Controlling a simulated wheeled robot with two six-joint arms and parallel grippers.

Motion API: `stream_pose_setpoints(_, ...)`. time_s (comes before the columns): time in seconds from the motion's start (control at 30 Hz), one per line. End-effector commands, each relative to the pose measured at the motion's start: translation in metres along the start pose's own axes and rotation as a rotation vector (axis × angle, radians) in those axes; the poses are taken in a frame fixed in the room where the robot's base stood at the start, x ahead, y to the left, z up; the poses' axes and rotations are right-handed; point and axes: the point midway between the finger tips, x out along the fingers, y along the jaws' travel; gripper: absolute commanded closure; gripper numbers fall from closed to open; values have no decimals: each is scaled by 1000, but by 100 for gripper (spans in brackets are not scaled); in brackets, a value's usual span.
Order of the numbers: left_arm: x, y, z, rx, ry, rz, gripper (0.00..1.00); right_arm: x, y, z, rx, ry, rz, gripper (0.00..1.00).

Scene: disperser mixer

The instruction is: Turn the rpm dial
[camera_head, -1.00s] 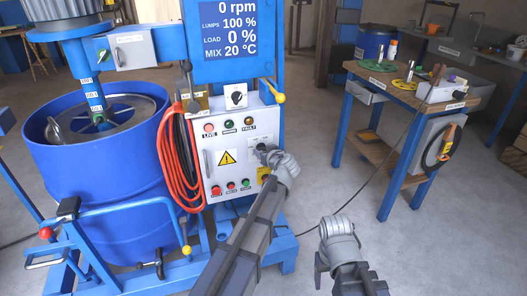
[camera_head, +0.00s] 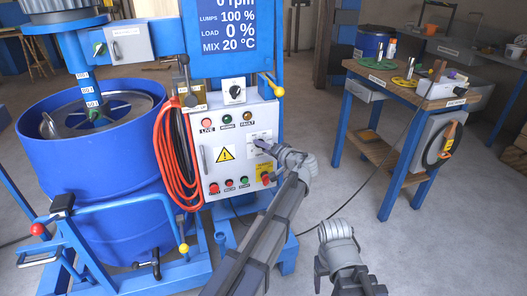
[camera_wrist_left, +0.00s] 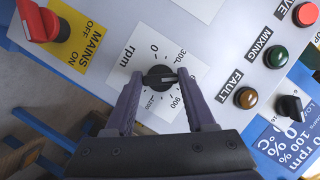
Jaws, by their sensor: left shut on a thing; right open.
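The rpm dial (camera_wrist_left: 160,77) is a black knob on a white scale plate (camera_wrist_left: 190,30) in the left wrist view. My left gripper (camera_wrist_left: 160,79) is shut on the knob, one finger on each side. A pale mark on the knob points right in that view, between the 300 and 900 marks; the scale there is partly covered by a finger. In the head view my left gripper (camera_head: 268,147) reaches the right side of the white control panel (camera_head: 237,137), with the dial mostly hidden. My right gripper (camera_head: 336,232) is open and empty, low in front.
The red mains switch (camera_wrist_left: 38,22) on its yellow plate is close to the dial. Round lamps (camera_head: 227,116) and buttons sit on the panel. Orange cables (camera_head: 170,165) hang beside it, near a blue drum (camera_head: 95,180). The display (camera_wrist_left: 290,145) reads 0 rpm. A workbench (camera_head: 410,88) stands right.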

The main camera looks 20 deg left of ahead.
Motion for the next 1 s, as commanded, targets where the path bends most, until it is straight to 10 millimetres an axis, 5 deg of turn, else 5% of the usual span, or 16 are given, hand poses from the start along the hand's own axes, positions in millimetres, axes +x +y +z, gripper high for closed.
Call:
stream_pose_setpoints(0.93, 0, 1, 1, 168, -4, -66, 100, 13, -1, -1, -1, 0, 3, 31)
stream_pose_setpoints(0.97, 0, 1, 1, 168, -4, -67, 44, 13, -1, -1, -1, 0, 3, 31)
stream_pose_setpoints(1.0, 0, 1, 1, 168, -4, -67, 39, 13, -1, -1, -1, 0, 3, 31)
